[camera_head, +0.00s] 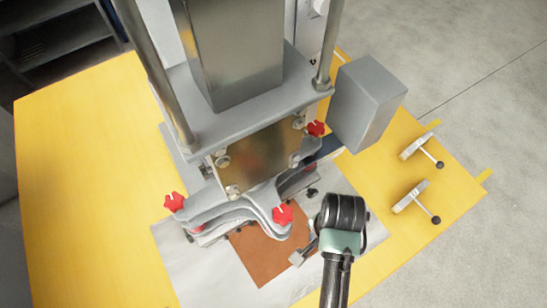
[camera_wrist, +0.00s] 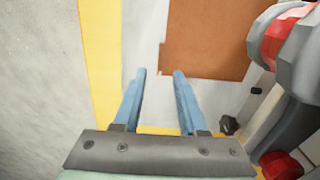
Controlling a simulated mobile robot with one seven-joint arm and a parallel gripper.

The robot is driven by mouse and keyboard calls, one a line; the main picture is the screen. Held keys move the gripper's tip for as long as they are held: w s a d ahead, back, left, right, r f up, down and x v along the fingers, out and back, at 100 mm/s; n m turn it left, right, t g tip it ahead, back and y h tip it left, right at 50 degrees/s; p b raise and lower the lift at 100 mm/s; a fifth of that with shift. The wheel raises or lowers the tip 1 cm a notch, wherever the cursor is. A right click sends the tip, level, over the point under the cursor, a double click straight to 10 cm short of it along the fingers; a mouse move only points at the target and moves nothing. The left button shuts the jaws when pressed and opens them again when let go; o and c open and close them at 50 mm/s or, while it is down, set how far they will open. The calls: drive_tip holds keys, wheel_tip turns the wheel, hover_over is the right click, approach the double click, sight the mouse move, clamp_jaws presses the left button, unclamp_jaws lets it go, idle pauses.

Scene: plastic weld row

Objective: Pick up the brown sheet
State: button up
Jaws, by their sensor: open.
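The brown sheet (camera_head: 265,255) lies flat on a grey plate (camera_head: 190,265) in front of the press. The clamp hides its back part. In the wrist view the sheet (camera_wrist: 208,42) is at the top, right of centre. My gripper (camera_head: 300,256) is at the sheet's right edge in the head view. In the wrist view my gripper (camera_wrist: 159,72) is open, with nothing between its two blue fingers. The right fingertip appears close to the sheet's lower left corner, and the left one is over the grey plate. I cannot tell the height of the tips above the sheet.
The press (camera_head: 235,50) stands behind the sheet. Its grey clamp with red knobs (camera_head: 283,214) overhangs the sheet. A grey box (camera_head: 366,103) stands right of the press. Two levers with black balls (camera_head: 410,197) are on the yellow table (camera_head: 75,180) at right. The table's left side is clear.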

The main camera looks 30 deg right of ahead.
hover_over(312, 254)
drive_tip(key=f, duration=0.4)
drive_tip(key=shift+d+f, duration=0.25)
drive_tip(key=shift+s+a+f, duration=0.1)
drive_tip(key=shift+f, duration=1.2)
drive_tip(key=shift+a+f, duration=0.1)
drive_tip(key=shift+f, duration=1.15)
clamp_jaws()
